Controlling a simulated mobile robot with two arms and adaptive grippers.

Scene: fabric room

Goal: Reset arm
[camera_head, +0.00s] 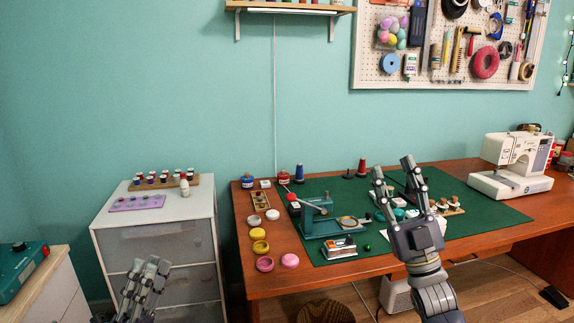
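My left gripper (147,279) is low at the left, in front of the white drawer cabinet. Its fingers point up and sit close together, and I cannot tell whether they are shut or hold anything. My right gripper (394,182) is raised in front of the wooden table. Its two fingers are spread apart with nothing seen between them. It hides part of the green mat and some small items behind it.
The wooden table (262,284) carries a green mat (376,246), a teal press (318,220), several round tins and a sewing machine (514,164). A white cabinet (105,235) holds spool racks. A pegboard (428,75) hangs behind. The mat's right side is clear.

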